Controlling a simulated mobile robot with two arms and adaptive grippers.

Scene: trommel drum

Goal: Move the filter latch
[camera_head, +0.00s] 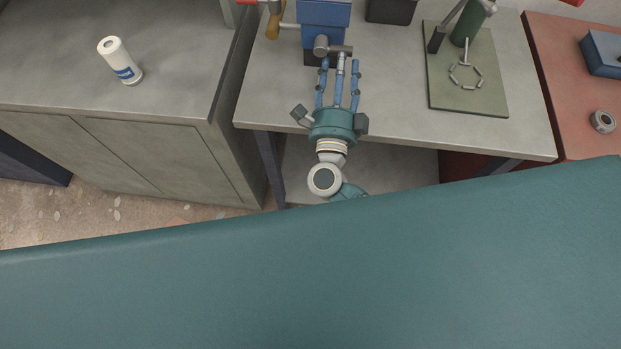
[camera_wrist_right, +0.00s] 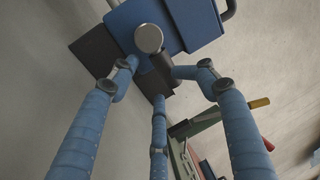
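A blue box-like unit (camera_head: 324,14) stands at the back of the grey workbench. On its front is a grey metal part with a round-ended crossbar (camera_head: 334,48), which looks like the filter latch. In the right wrist view, the latch's round end (camera_wrist_right: 148,38) shows close in front of the blue unit (camera_wrist_right: 190,22). My right gripper (camera_head: 339,64) has three blue fingers spread apart, pointing at the latch. In the right wrist view, the fingertips (camera_wrist_right: 155,78) are spaced around and just below the latch. Contact is unclear. My left gripper is out of view.
The grey workbench (camera_head: 395,130) has free room to the right of my gripper. A green base plate (camera_head: 480,95) with a small chain ring stands there. A white canister (camera_head: 120,60) stands on the left counter. A red surface (camera_head: 570,135) lies at the right.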

